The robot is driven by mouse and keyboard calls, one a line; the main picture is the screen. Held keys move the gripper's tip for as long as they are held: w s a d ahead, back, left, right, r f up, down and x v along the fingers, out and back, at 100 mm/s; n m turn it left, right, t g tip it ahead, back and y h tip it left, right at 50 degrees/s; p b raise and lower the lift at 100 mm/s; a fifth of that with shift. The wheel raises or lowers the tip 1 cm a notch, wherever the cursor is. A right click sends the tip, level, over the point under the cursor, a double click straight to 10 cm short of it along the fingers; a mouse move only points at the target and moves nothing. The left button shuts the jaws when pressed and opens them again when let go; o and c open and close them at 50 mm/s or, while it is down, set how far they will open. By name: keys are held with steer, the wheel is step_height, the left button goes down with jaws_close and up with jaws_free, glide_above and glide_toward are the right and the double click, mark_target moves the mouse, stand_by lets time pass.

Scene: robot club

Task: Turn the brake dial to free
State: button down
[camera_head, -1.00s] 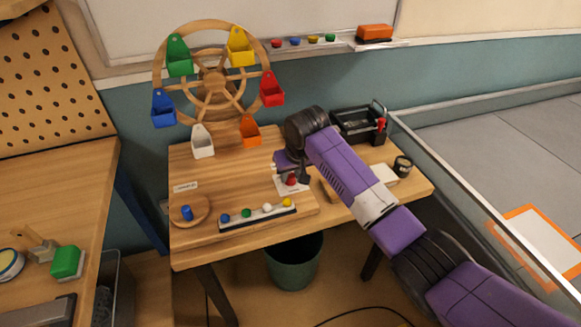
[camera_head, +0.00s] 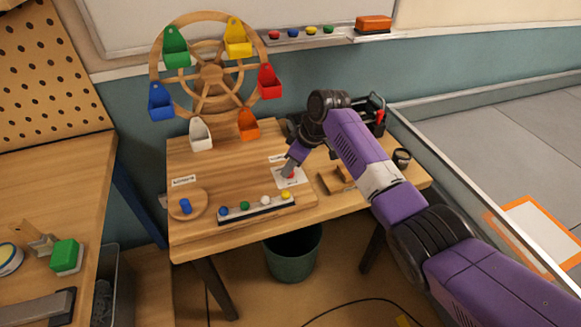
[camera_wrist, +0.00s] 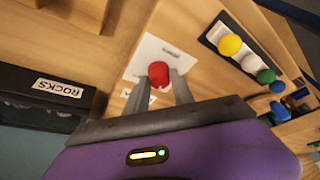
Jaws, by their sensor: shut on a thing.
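The red knob (camera_head: 291,175), which I take to be the brake dial, stands on a white plate (camera_head: 300,181) on the wooden board. In the wrist view the red knob (camera_wrist: 158,73) sits between the two grey fingers of my gripper (camera_wrist: 160,80), which is shut on its sides. The white plate (camera_wrist: 150,50) has small print too small to read, and the fingers cover part of it. In the head view my gripper (camera_head: 289,172) reaches down onto the knob from behind and to the right.
A strip of coloured buttons (camera_head: 256,209) lies just in front of the plate. A blue peg on a round wooden disc (camera_head: 196,207) is at the left. The wheel with coloured buckets (camera_head: 210,76) stands behind. A black bin labelled ROCKS (camera_wrist: 40,105) is close by.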

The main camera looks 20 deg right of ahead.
stand_by(0.4)
steer(key=c, duration=1.1)
jaws_free()
steer(key=v, duration=0.7)
steer(key=shift+r, duration=0.4)
steer(key=shift+d, duration=0.1)
